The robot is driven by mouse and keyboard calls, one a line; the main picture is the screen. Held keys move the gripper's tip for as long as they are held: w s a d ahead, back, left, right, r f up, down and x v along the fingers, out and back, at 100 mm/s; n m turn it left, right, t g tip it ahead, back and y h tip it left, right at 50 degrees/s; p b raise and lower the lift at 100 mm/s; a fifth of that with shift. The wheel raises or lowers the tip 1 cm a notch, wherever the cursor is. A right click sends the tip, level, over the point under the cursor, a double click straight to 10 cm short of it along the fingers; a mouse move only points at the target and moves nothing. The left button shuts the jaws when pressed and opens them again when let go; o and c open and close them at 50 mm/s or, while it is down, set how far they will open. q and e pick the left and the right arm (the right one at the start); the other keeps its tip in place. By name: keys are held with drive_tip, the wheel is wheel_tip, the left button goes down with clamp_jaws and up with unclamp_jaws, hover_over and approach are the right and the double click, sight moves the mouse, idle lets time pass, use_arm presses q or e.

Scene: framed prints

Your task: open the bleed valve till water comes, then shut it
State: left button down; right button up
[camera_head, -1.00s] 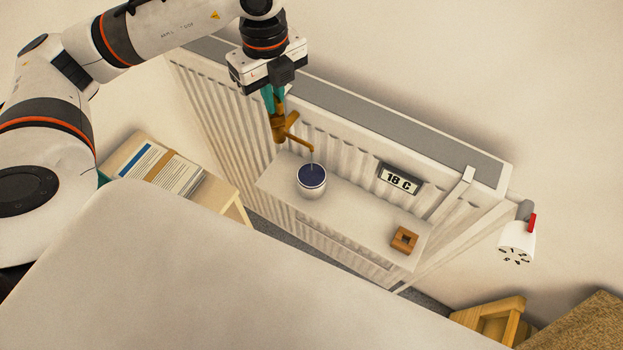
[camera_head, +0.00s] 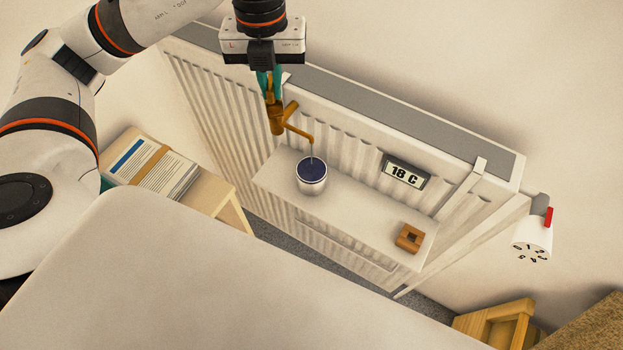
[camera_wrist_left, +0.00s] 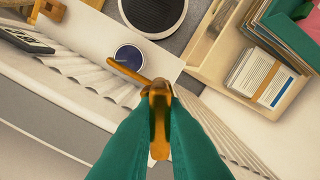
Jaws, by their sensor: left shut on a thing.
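The brass bleed valve (camera_head: 277,119) sits on the upper front of the white radiator, its spout (camera_head: 298,133) pointing right and down. My left gripper (camera_head: 270,88) has teal fingers and is shut on the valve's handle from above. In the left wrist view the fingers (camera_wrist_left: 158,100) close on the brass handle, partly hiding it. The cup also shows in the left wrist view (camera_wrist_left: 130,57). My right gripper is not in view.
The cup stands on a white shelf (camera_head: 350,215) with a small wooden block (camera_head: 402,246). A display reading 18 C (camera_head: 405,174) is on the radiator. A white numbered dial (camera_head: 530,243) is at the right. A bundle of papers (camera_head: 155,170) lies on a wooden stand at the left.

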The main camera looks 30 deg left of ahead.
sight(271, 82)
use_arm(q)
drive_tip(key=m+b, duration=0.1)
drive_tip(key=m, duration=0.2)
drive_tip(key=shift+f+b, duration=0.1)
drive_tip(key=shift+b, duration=0.2)
drive_tip(key=shift+m, duration=0.9)
drive_tip(key=c, duration=1.4)
unclamp_jaws()
wheel_tip(271, 82, up, 12)
drive_tip(key=p, duration=0.2)
